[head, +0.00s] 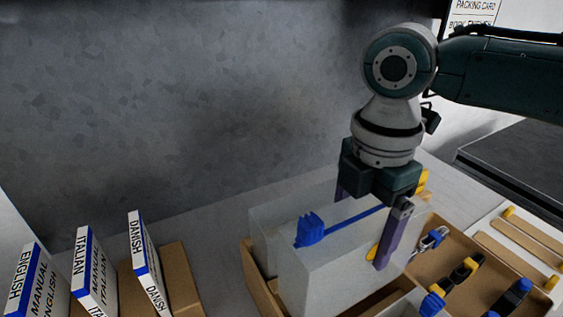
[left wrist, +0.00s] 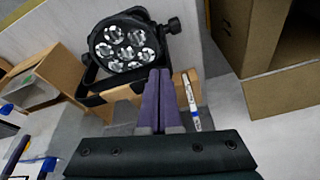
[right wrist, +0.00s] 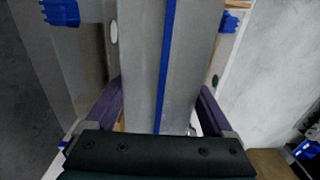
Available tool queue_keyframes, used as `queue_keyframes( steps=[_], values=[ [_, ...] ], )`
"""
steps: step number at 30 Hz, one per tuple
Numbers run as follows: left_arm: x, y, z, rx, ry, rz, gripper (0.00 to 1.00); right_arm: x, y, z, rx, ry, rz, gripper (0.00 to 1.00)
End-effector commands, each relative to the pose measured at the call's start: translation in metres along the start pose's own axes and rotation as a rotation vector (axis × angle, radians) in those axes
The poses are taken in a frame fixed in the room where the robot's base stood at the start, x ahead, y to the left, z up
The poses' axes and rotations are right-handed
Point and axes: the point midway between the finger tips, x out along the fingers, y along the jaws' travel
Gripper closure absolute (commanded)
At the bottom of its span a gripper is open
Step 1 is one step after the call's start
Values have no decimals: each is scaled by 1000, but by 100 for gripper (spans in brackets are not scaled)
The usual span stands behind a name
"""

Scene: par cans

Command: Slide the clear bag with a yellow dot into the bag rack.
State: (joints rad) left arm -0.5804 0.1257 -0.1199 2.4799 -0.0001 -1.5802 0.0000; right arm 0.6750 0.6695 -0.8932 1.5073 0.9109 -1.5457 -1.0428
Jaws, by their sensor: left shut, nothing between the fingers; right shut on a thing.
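My right gripper (head: 364,226) is shut on a clear bag (head: 325,262) with a blue strip along its top, gripping it from above. A yellow dot (head: 372,252) shows at the bag's end, partly behind a finger. The right wrist view shows the bag (right wrist: 145,70) between the fingers. The bag is upright over or in a brown cardboard rack (head: 249,268); its bottom edge is hidden, so I cannot tell how deep it sits. Another clear bag (head: 265,222) stands close behind it. My left gripper (left wrist: 160,112) is shut and empty, outside the head view.
Labelled manual boxes (head: 95,272) stand at left. A brown tray (head: 455,248) with clamps lies to the right, with wooden sticks (head: 525,238) beyond. A par can lamp (left wrist: 125,48) is just beyond my left gripper. A grey wall (head: 180,100) rises behind.

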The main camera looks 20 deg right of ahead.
Motion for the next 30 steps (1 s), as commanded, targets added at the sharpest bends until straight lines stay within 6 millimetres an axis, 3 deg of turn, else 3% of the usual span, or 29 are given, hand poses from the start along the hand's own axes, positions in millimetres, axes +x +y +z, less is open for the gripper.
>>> queue_keyframes(
  steps=[10, 30],
  values=[
    [30, 1, 10, 0, 0, 0, 100, 24, 0, 0, 0, 1, 2, 62],
    [55, 5, 17, -10, 2, 8, 100, 75, 0, 0, 1, 1, 0, 62]
  ],
)
